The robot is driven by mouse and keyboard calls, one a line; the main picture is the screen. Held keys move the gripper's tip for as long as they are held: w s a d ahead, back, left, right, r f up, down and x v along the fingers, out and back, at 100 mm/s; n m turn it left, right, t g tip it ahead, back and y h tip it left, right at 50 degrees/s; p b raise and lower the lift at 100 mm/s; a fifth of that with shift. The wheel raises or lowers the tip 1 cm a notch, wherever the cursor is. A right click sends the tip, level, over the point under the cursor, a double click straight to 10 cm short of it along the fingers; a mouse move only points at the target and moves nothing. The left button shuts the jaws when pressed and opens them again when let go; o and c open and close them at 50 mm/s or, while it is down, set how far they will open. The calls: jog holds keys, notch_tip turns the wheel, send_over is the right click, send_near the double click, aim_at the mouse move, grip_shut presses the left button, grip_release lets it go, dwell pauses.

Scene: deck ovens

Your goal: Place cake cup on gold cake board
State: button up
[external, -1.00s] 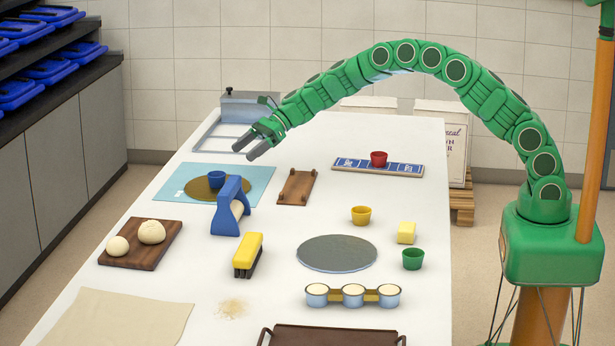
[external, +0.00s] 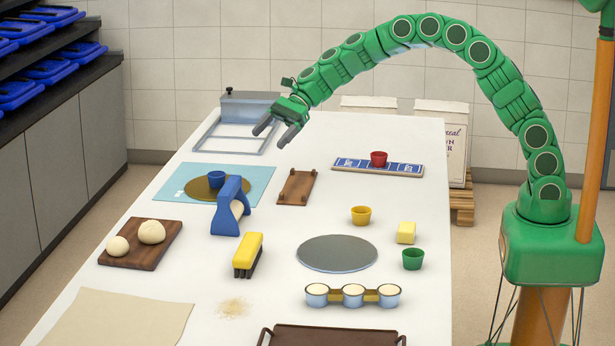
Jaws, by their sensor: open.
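The round gold cake board (external: 203,192) lies on a light blue mat at the left of the table. A small blue cup (external: 217,179) stands on it, partly behind the blue-handled tool. A red cup (external: 379,159) stands on a blue and white strip at the back right. A yellow cup (external: 361,215) and a green cup (external: 412,259) stand on the bare table at the right. My gripper (external: 270,138) is open and empty, in the air over the back of the table, with its fingers pointing down and left. It is apart from every cup.
A blue-handled tool (external: 227,220) stands at the mat's front right corner. A brown wooden rack (external: 297,186) lies between mat and strip. A metal frame (external: 237,141) is at the back. A grey round board (external: 337,253), yellow brush (external: 247,254) and yellow block (external: 406,232) sit nearer.

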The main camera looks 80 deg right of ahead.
jog(key=s+a+r+n+g+h, duration=0.15)
jog(key=s+a+n, duration=0.25)
jog(key=s, duration=0.5)
jog(key=s+a+r+n+g, duration=0.25)
jog(key=s+a+n, duration=0.2)
jog(key=s, duration=0.55)
jog(key=s+a+r+n+g+h, duration=0.1)
jog(key=s+a+r+n+g, duration=0.2)
jog(key=s, duration=0.6)
jog(key=s+d+f+n+h, duration=0.1)
jog(key=s+d+n+h, duration=0.1)
jog(key=s, duration=0.8)
jog(key=s+d+f+n+g+h, duration=0.1)
jog(key=s+d+n, duration=0.4)
jog(key=s, duration=0.6)
jog(key=s+d+f+n+h, duration=0.1)
jog(key=s+d+n+h, duration=0.3)
jog(key=s, duration=0.7)
jog(key=shift+d+f+g, duration=0.2)
jog(key=shift+g, duration=0.1)
